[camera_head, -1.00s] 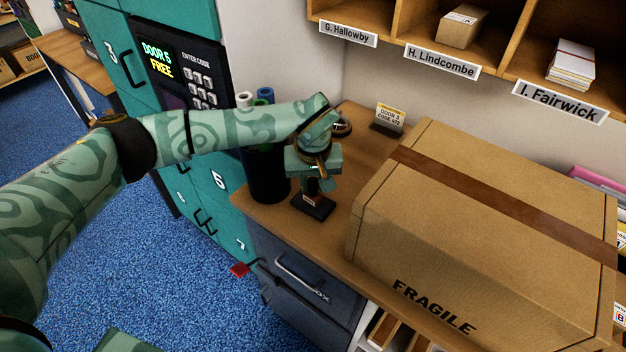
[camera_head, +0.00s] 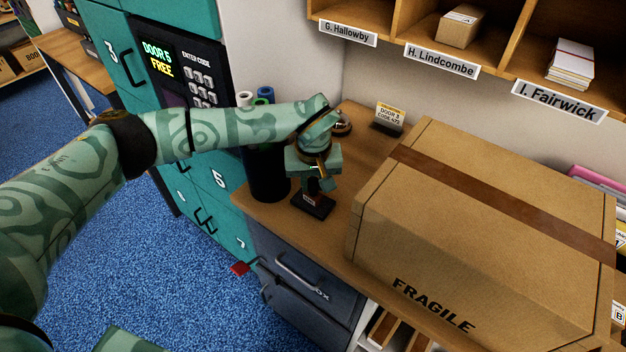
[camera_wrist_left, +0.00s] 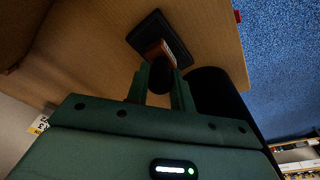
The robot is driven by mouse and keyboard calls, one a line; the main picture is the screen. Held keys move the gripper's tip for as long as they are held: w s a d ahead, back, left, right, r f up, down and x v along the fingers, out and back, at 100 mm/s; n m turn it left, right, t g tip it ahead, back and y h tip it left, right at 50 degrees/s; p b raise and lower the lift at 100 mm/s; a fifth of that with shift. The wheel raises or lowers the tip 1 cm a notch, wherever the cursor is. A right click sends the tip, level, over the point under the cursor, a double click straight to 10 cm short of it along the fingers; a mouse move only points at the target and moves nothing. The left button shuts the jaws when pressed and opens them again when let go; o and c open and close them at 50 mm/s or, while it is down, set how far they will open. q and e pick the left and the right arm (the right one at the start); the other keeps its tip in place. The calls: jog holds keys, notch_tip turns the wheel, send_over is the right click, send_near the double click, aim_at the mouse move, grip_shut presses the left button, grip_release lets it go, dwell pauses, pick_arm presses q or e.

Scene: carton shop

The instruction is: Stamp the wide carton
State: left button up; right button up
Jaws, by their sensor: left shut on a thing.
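The wide carton (camera_head: 470,215) is a big brown box with a dark tape strip and the word FRAGILE, lying on the wooden counter at the right of the head view. A small stamp (camera_wrist_left: 158,50) with a reddish-brown body and dark handle stands on a black square pad (camera_wrist_left: 147,32). In the head view the pad (camera_head: 318,209) lies left of the carton. My left gripper (camera_head: 318,183) points down over the pad and is shut on the stamp's handle. Its fingers (camera_wrist_left: 161,82) show on both sides of the handle in the left wrist view. My right gripper is not in view.
A black cylinder (camera_head: 267,175) stands close beside my left gripper. A bell (camera_head: 342,124) and a small code sign (camera_head: 387,118) stand behind it. Teal lockers (camera_head: 217,180) are at the left and pigeonholes (camera_head: 400,25) above. Some counter is bare between pad and carton.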

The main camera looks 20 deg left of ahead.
pick_arm(q)
jog(key=shift+s+f, duration=0.1)
dwell(0.3)
notch_tip(320, 180, up, 7)
jog(key=p, duration=0.5)
jog(key=shift+p, duration=0.3)
